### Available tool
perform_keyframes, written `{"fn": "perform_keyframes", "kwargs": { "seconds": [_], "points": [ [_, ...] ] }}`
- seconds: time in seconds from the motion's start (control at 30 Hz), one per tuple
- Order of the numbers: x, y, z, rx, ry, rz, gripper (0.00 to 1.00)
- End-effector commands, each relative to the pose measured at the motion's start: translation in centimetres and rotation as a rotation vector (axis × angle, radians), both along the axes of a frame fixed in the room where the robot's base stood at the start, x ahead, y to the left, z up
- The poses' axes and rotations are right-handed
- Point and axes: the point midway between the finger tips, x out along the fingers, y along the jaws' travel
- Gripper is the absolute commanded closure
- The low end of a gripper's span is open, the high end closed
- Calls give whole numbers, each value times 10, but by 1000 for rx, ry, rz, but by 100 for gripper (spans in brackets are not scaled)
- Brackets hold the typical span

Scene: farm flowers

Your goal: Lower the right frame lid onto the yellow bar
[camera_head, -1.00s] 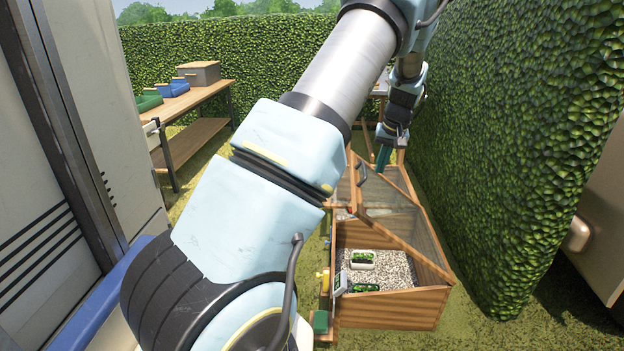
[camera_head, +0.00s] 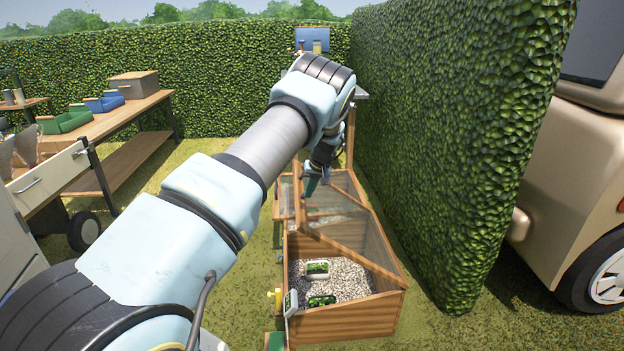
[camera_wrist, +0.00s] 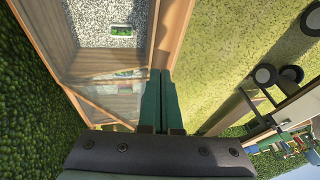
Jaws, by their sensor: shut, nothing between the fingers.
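A wooden garden frame (camera_head: 350,323) stands on the grass in the head view, with gravel inside. A wood-edged, clear-paned lid (camera_head: 375,232) slants over its far and right part, and the near gravel is uncovered. The same lid shows at the left of the wrist view (camera_wrist: 95,63). My gripper (camera_head: 311,186) is over the far left part of the frame, beside the lid's upper wood. Its green fingers (camera_wrist: 160,103) are together and empty, near a wooden edge (camera_wrist: 172,35). A yellow fitting (camera_head: 274,296) sits on the frame's left side; I cannot tell whether it is the yellow bar.
Two small plant trays (camera_head: 317,269) sit on the gravel. A tall hedge (camera_head: 455,140) runs close along the right side, with a vehicle (camera_head: 575,190) beyond. A wooden bench (camera_head: 125,160) with bins stands at the left. Grass is open between bench and frame.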

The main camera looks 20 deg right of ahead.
Motion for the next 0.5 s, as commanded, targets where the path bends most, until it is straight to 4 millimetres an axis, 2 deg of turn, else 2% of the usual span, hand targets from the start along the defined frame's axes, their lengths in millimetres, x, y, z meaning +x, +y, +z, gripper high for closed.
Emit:
{"fn": "perform_keyframes", "kwargs": {
  "seconds": [0.2, 0.5],
  "points": [
    [4, 19, -23, 1, 2, 1, 100],
    [5, 25, -33, 0, 0, 0, 100]
  ]
}}
